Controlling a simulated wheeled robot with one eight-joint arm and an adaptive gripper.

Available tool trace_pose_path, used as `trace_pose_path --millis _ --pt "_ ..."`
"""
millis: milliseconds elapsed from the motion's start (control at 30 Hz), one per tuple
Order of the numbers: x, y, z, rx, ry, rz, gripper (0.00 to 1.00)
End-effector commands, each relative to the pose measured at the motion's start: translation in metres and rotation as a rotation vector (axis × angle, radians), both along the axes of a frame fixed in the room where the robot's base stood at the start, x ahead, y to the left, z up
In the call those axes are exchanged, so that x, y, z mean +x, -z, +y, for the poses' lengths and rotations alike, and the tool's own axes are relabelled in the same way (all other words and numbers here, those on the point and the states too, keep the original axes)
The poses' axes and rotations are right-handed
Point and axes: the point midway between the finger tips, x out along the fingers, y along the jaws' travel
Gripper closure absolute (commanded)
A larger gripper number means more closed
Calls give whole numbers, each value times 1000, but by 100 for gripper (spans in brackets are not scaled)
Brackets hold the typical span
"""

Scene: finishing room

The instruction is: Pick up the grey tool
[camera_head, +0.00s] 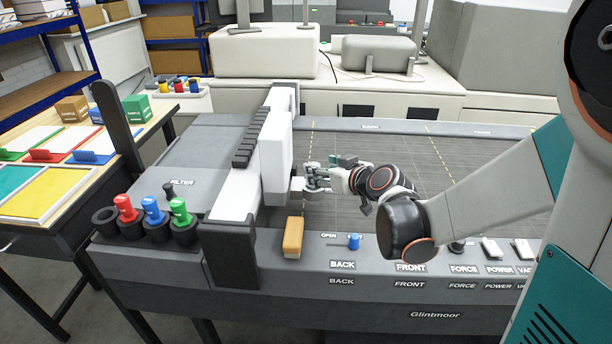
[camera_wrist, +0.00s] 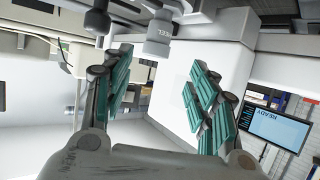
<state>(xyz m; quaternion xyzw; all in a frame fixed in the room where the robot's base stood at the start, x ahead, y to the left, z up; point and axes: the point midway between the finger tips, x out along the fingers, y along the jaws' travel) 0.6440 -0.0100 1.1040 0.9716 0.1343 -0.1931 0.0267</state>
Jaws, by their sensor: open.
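My gripper (camera_head: 318,175) is at the white carriage of the flatbed machine, just above the bed. In the wrist view my gripper (camera_wrist: 158,88) is open, with teal pads spread apart and nothing between them. A grey cylindrical part (camera_wrist: 97,20) hangs beyond the left finger at the top of that view; it may be the grey tool, but I cannot tell for sure. In the head view the grey tool is not clearly distinguishable near my gripper.
The white carriage (camera_head: 276,150) stands close left of my gripper. Red (camera_head: 126,208), blue (camera_head: 153,210) and green (camera_head: 180,211) tools stand in black holders; the leftmost holder (camera_head: 105,220) looks empty. An orange block (camera_head: 293,237) lies on the front edge. The bed (camera_head: 465,165) is clear.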

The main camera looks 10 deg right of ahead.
Motion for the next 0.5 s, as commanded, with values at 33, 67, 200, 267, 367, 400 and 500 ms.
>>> trace_pose_path --millis 33,67,200,267,367,400,500 --pt "6 4 2 -1 -1 0 46" --pt "9 5 3 -1 -1 0 46" --pt "16 7 4 0 -1 0 46" --pt "18 8 5 0 0 1 46" --pt "24 13 5 0 0 1 46" --pt "28 16 5 0 -1 1 46" --pt "40 25 5 -1 -1 0 46"
